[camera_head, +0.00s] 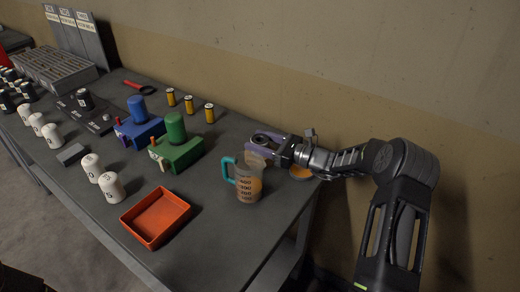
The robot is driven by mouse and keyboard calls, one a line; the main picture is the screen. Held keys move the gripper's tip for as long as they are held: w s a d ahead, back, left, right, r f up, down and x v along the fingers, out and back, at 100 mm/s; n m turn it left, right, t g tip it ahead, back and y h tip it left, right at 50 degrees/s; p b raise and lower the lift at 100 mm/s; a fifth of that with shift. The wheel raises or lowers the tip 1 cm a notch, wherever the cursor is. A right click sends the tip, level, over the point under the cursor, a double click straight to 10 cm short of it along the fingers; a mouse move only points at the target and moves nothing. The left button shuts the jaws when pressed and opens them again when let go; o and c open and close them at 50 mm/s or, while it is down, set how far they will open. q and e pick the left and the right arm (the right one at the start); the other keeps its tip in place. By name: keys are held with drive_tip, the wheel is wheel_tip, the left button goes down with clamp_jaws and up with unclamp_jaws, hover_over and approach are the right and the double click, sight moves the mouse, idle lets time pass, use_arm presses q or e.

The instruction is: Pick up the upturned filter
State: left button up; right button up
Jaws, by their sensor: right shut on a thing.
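My right gripper (285,150) reaches in from the right over the far right part of the bench. It is shut at a purple piece (250,146) with a dark round ring on top. The fingertips and their exact grip are too small and partly hidden to make out. I cannot tell for sure whether this purple piece is the upturned filter. A blue cylinder (138,108) stands upright on a blue block, and a green cylinder (175,127) stands upright on a green block. My left gripper is not in view.
A measuring jug (248,187) with a teal handle stands just in front of the purple piece. An orange dish (300,173) lies under my right wrist. A red tray (156,217) is at the front. White cylinders (111,187) stand along the front edge, yellow ones (209,113) at the back.

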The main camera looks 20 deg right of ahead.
drive_tip(key=shift+r, duration=0.25)
clamp_jaws()
wheel_tip(320, 180, up, 10)
drive_tip(key=b, duration=0.2)
drive_tip(key=shift+f, duration=0.2)
idle(0.6)
